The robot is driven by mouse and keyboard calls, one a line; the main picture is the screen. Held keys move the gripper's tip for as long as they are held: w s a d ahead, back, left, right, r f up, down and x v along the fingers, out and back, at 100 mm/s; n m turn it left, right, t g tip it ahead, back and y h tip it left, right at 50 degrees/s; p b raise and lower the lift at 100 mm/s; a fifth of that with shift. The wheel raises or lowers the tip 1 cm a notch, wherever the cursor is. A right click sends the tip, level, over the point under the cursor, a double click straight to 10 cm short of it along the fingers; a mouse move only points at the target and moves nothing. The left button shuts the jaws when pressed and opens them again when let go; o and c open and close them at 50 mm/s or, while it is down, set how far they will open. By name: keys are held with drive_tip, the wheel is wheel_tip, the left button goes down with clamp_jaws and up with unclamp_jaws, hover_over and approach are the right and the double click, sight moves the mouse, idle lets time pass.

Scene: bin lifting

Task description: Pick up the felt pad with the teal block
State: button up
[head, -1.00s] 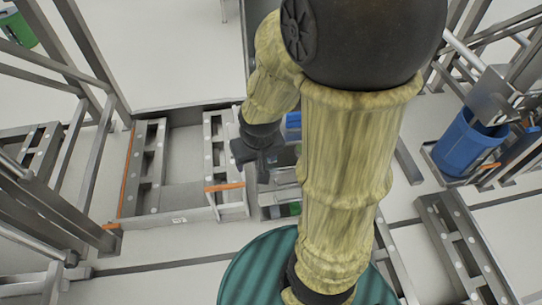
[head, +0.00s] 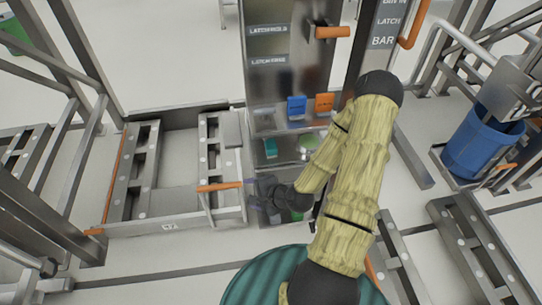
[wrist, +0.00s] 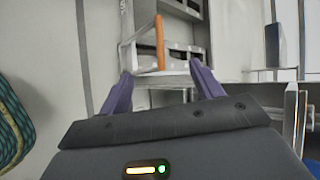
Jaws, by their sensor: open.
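A small teal block (head: 270,147) stands on a shelf of the metal cabinet in the head view. I cannot make out a separate felt pad under it at this size. My gripper (head: 264,190) is in front of the cabinet, below the teal block in the picture and apart from it. In the wrist view, my gripper's two purple fingers (wrist: 163,84) are spread with nothing between them. The teal block cannot be made out in the wrist view.
A blue block (head: 297,106) and an orange block (head: 323,102) stand on the shelf above. A round green piece (head: 308,142) lies right of the teal block. An orange handle (head: 220,187) on the low metal frame is close left of my gripper. A blue bin (head: 478,145) stands right.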

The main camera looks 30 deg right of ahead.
drive_tip(key=d+f+m+t+h+b, duration=0.1)
drive_tip(key=d+m+t+h+b, duration=0.3)
drive_tip(key=m, duration=0.7)
drive_tip(key=w+d+f+m+t+h+b, duration=0.1)
drive_tip(key=d+m+t+h+b, duration=0.3)
drive_tip(key=m, duration=0.7)
drive_tip(key=d+f+h, duration=0.1)
drive_tip(key=d+h, duration=0.1)
drive_tip(key=d, duration=0.1)
drive_tip(key=shift+f, duration=0.3)
drive_tip(key=shift+w, duration=0.15)
drive_tip(key=b, duration=0.6)
approach(274, 152)
drive_tip(key=x, duration=0.7)
drive_tip(key=shift+w+d+b, duration=0.1)
drive_tip(key=shift+w+b, duration=0.2)
drive_tip(key=shift+b, duration=0.05)
